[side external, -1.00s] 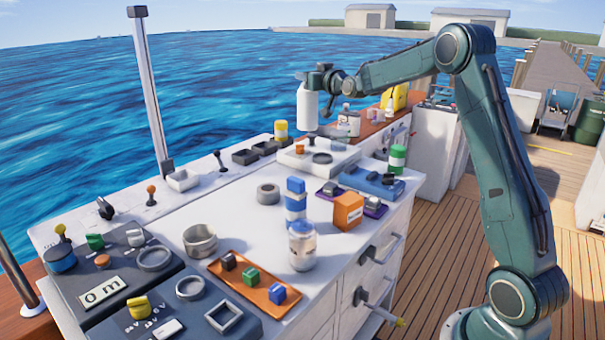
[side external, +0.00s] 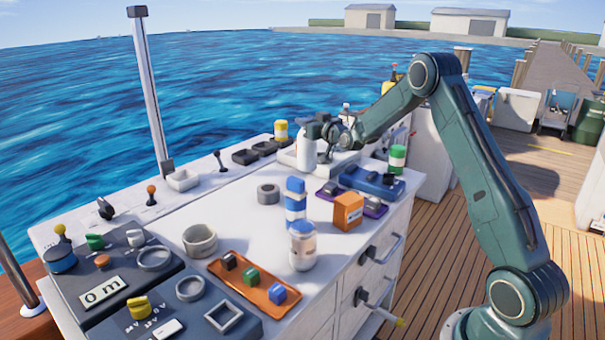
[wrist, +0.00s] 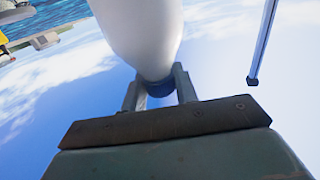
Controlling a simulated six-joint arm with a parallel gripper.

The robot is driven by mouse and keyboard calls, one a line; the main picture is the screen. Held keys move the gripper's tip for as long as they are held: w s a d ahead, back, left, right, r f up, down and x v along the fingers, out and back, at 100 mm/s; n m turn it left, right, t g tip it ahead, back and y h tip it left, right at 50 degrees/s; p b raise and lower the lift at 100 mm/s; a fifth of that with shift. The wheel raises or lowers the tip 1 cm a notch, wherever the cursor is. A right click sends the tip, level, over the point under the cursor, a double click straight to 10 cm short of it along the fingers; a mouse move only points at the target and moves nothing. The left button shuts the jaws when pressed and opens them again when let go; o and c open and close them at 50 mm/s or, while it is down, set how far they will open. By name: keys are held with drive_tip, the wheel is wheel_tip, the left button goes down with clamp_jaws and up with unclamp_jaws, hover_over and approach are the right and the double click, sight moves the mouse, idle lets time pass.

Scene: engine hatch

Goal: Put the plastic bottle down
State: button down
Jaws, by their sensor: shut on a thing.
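The arm and bottle hide part of the panel.
A yellow-topped container (side external: 281,130) is behind. The white counter's left middle is clear.

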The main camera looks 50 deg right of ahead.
sight(313, 144)
drive_tip(key=shift+f, duration=3.3)
drive_tip(key=c, duration=1.1)
unclamp_jaws()
drive_tip(key=shift+r, duration=0.2)
drive_tip(key=shift+v, duration=3.8)
